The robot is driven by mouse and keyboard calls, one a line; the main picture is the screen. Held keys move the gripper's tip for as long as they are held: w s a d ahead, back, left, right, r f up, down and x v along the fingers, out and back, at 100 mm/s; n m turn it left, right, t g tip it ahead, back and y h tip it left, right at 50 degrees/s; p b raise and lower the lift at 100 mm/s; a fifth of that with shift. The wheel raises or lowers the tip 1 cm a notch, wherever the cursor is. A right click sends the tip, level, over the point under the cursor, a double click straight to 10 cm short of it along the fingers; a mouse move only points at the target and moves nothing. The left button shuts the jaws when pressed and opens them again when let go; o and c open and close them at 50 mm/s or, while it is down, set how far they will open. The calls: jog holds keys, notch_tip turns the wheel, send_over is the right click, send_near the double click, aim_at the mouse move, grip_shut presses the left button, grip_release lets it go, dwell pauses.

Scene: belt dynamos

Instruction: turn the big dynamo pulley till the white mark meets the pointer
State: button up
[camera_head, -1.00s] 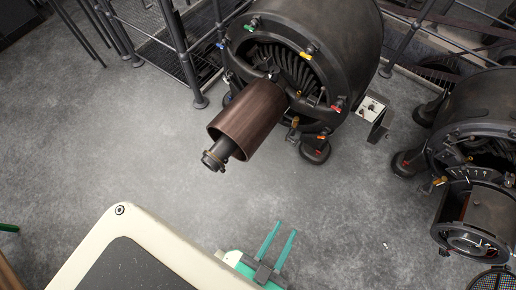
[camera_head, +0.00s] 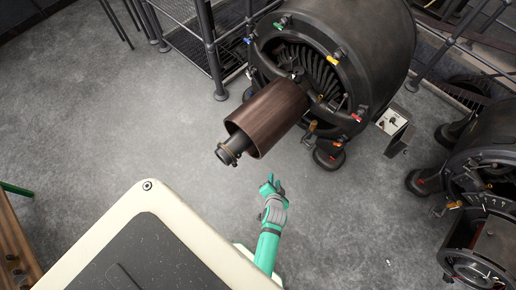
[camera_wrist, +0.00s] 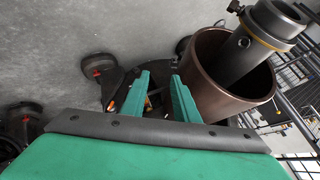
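The big brown pulley (camera_head: 270,118) sits on the shaft of the large black dynamo (camera_head: 345,50). Its shaft end (camera_head: 230,152) sticks out toward the lower left. In the wrist view the pulley (camera_wrist: 205,75) is at the right, with the shaft end (camera_wrist: 268,30) beyond its open rim. My gripper (camera_head: 270,181) is below the pulley in the head view, apart from it. In the wrist view its two green fingers (camera_wrist: 158,95) stand apart with nothing held between them; the right finger overlaps the pulley in the picture.
A second dynamo (camera_head: 484,165) stands at the right. A small control box (camera_head: 392,122) is beside the large dynamo. Dark railings (camera_head: 212,50) stand behind at the upper left. A wooden bench (camera_head: 14,240) is at the left edge. The grey floor (camera_head: 110,120) left of the pulley is clear.

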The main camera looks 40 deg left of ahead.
aim_at(258, 159)
jog(key=shift+w+a+f+g+y, duration=0.15)
jog(key=shift+w+a+f+g, duration=0.25)
jog(key=shift+w+a+f, duration=1.35)
jog(key=shift+w+a+f+g+y, duration=0.2)
jog(key=shift+w+a+f+g, duration=0.4)
jog(key=shift+a+f, duration=2.1)
jog(key=shift+w+a+f+g+y, duration=0.2)
jog(key=shift+w+a+f, duration=1.05)
jog(key=shift+a, duration=2.05)
jog(key=shift+w+r, duration=0.15)
grip_shut()
